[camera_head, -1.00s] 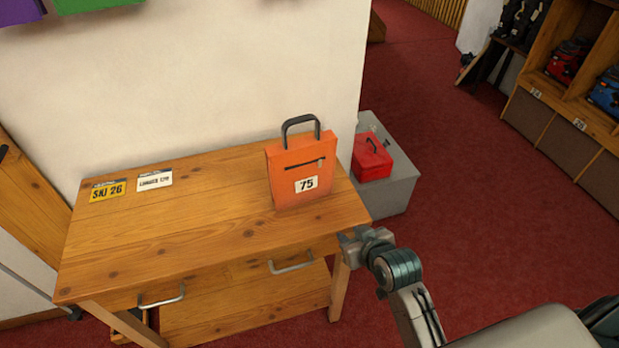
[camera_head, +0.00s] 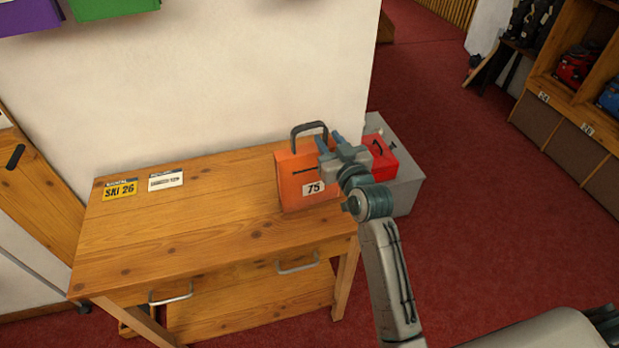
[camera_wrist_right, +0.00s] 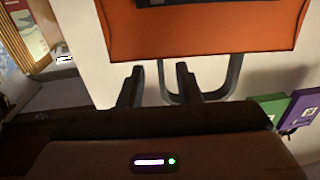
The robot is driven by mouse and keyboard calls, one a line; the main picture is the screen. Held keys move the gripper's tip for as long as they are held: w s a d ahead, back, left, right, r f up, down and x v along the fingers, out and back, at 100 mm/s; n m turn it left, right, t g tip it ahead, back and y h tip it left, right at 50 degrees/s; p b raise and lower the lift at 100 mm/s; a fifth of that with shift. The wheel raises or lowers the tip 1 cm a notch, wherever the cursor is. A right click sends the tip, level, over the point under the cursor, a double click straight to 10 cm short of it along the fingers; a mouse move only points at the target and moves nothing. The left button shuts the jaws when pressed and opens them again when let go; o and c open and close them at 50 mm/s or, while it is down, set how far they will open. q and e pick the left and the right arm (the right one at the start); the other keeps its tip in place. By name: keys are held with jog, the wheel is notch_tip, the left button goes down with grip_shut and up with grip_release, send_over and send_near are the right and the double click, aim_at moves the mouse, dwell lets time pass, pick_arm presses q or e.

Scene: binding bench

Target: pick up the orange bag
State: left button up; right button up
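The orange bag (camera_head: 296,183) stands upright on the wooden table (camera_head: 200,225), near its right end, with a dark handle (camera_head: 309,127) on top and a label reading 75. My right gripper (camera_head: 330,140) is open and empty at the bag's upper right, its fingers pointing towards the handle and covering part of the bag. In the right wrist view the bag (camera_wrist_right: 200,35) appears upside down at the top. My left gripper is not in view.
A red box (camera_head: 384,160) sits on a grey case (camera_head: 402,192) right of the table, partly behind my arm. A yellow card (camera_head: 120,189) and a white card (camera_head: 166,180) lie at the table's back left. A white wall (camera_head: 220,90) stands behind. The table's middle is clear.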

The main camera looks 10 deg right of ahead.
aim_at(324, 134)
jog(key=w, duration=0.1)
jog(key=w+p, duration=0.1)
jog(key=w, duration=0.1)
jog(key=shift+w+a+r+p, duration=0.25)
jog(key=shift+a+p, duration=0.05)
jog(key=shift+p, duration=0.1)
jog(key=shift+w+f, duration=0.2)
jog(key=shift+w, duration=0.3)
jog(key=shift+s, duration=0.1)
grip_shut()
jog(key=shift+r, duration=0.1)
dwell(0.4)
